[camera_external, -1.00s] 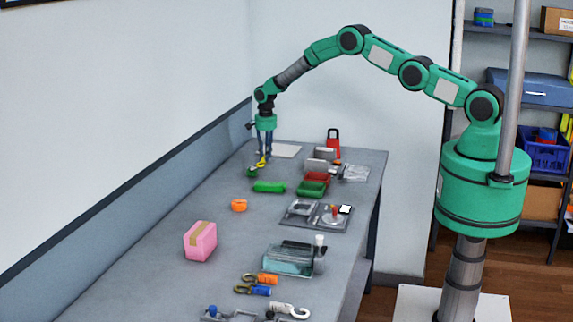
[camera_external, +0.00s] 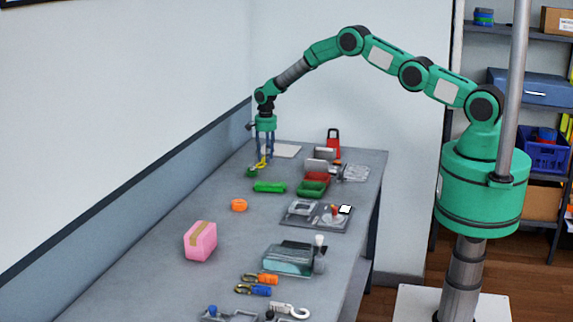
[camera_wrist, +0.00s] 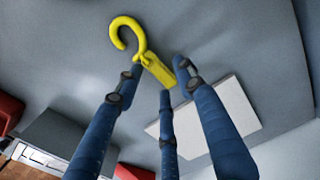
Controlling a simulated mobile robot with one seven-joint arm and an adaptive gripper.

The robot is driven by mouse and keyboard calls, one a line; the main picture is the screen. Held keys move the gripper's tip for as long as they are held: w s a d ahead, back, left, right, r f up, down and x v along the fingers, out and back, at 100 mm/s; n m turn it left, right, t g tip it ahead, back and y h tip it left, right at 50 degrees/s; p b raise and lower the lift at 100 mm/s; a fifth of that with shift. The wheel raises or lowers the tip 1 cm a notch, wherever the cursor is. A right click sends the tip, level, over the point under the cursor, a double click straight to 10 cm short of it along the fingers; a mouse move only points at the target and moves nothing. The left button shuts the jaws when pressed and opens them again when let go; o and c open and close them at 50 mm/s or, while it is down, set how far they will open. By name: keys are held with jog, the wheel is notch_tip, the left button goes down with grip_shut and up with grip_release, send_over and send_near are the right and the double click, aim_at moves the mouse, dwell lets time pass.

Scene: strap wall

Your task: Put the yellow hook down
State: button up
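The yellow hook (camera_wrist: 160,70) has a round open curve and a straight block-like handle. In the wrist view it is seen against the grey table top, its handle among my three blue fingertips. My gripper (camera_wrist: 160,76) looks spread around the handle, with a narrow grey gap at the right finger. The left and middle fingertips overlap the hook's outline. In the external view my gripper (camera_external: 265,157) points down at the far end of the table, and the yellow hook (camera_external: 263,161) shows small at its tips. Whether the hook rests fully on the table is unclear.
A white sheet (camera_wrist: 215,112) lies beside the fingers. A green hook (camera_external: 269,187) lies just nearer on the table (camera_external: 150,285). Red and green bins (camera_external: 312,189) and a red padlock-like object (camera_external: 333,145) stand to the right.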

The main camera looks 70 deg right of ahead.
jog(key=shift+r, duration=0.15)
notch_tip(320, 180, up, 12)
jog(key=shift+b, duration=0.3)
dwell(0.4)
dwell(0.4)
jog(key=shift+r, duration=0.1)
